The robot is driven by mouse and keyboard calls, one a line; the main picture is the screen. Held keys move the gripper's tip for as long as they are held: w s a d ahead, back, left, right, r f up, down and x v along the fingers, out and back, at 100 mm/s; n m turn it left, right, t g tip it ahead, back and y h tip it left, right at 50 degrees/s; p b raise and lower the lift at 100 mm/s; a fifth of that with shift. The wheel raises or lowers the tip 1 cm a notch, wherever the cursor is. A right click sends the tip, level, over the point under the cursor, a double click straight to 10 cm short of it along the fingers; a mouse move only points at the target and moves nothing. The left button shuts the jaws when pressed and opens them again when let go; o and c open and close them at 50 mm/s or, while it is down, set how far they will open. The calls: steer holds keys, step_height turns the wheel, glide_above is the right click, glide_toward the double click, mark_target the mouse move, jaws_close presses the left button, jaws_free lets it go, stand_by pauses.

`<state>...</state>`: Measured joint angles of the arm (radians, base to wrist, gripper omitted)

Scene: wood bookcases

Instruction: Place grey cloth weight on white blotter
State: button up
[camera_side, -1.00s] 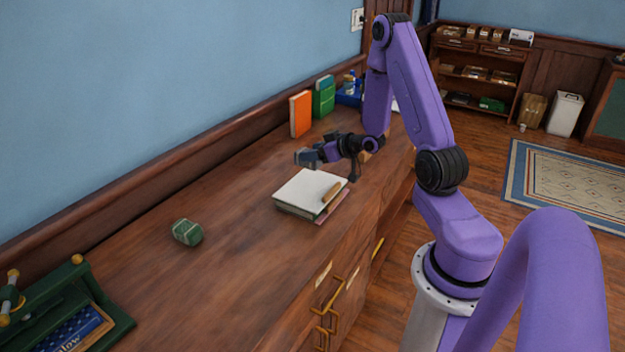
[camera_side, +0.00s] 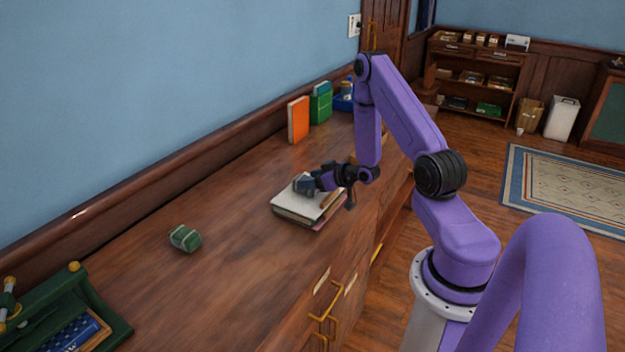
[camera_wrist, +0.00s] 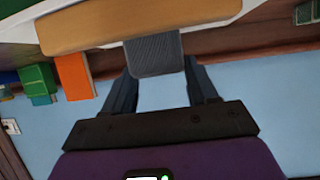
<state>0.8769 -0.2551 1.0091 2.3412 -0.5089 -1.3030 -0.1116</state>
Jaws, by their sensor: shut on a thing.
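The grey cloth weight (camera_side: 303,184) is in my gripper (camera_side: 310,184) in the side view, at the white blotter (camera_side: 287,203). The blotter is a white-topped pad on a stack of books near the desk's front edge. In the wrist view the grey weight (camera_wrist: 155,55) shows its ribbed face between the two fingers of my gripper (camera_wrist: 160,85). The fingers are shut on it. Whether the weight touches the blotter or hangs just above it, I cannot tell.
A small wooden piece (camera_side: 328,199) lies on the blotter's right side, close to my gripper. A green banded block (camera_side: 185,238) sits on the desk to the left. Orange (camera_side: 298,120) and green (camera_side: 320,106) books stand behind. The desk between is clear.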

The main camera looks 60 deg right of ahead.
steer(key=o, duration=1.5)
steer(key=shift+f, duration=0.1)
steer(key=shift+v, duration=3.7)
steer(key=a+r+n+g+y, duration=0.2)
steer(key=a+r+n+g, duration=0.15)
steer(key=a, duration=0.75)
steer(key=a+r+n+g+y, duration=0.1)
steer(key=a+r+n+g, duration=0.2)
steer(key=a, duration=0.9)
steer(key=s+a+r+n+g, duration=0.2)
steer(key=s, duration=0.5)
steer(key=s+a+r+n+g+h, duration=0.1)
steer(key=s+a+r+n+g, duration=0.1)
steer(key=s, duration=0.5)
steer(key=s+a+r+n+g, duration=0.2)
steer(key=s+a+r+n, duration=0.1)
steer(key=s, duration=0.5)
steer(key=shift+s+r+h, duration=0.1)
steer(key=shift+r+h, duration=0.3)
steer(key=shift+r, duration=0.05)
